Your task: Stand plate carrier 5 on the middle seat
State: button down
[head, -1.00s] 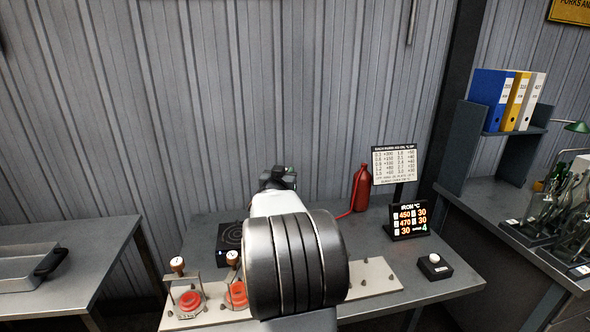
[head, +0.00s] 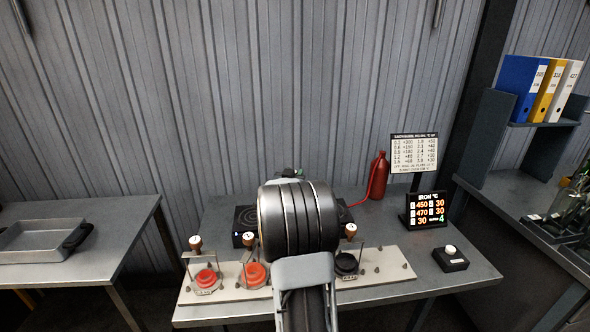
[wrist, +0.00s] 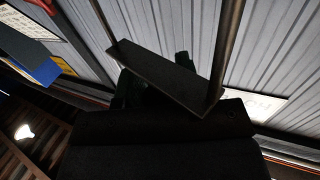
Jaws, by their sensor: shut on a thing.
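In the wrist view my gripper (wrist: 155,88) is dark and partly hidden. It is shut on a dark flat plate with two rods (wrist: 160,78), which looks like a plate carrier; no number is readable. In the head view my arm hides the gripper's fingers and the held thing. A pale strip (head: 390,272) on the table bears a red round piece (head: 206,280) at left, a second red one (head: 253,275) beside it, and a black one (head: 346,264) right of my arm. Knobbed wire handles rise near them. My arm covers the strip's middle, so the middle seat cannot be made out.
A lit display (head: 426,210), chart (head: 413,155) and button box (head: 450,258) are at right. A metal tray (head: 38,242) lies on the left table. Binders (head: 540,88) stand on a right shelf.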

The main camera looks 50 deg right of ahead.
jog(key=c, duration=0.8)
grip_release()
jog(key=b+v, duration=0.1)
jog(key=v, duration=1.1)
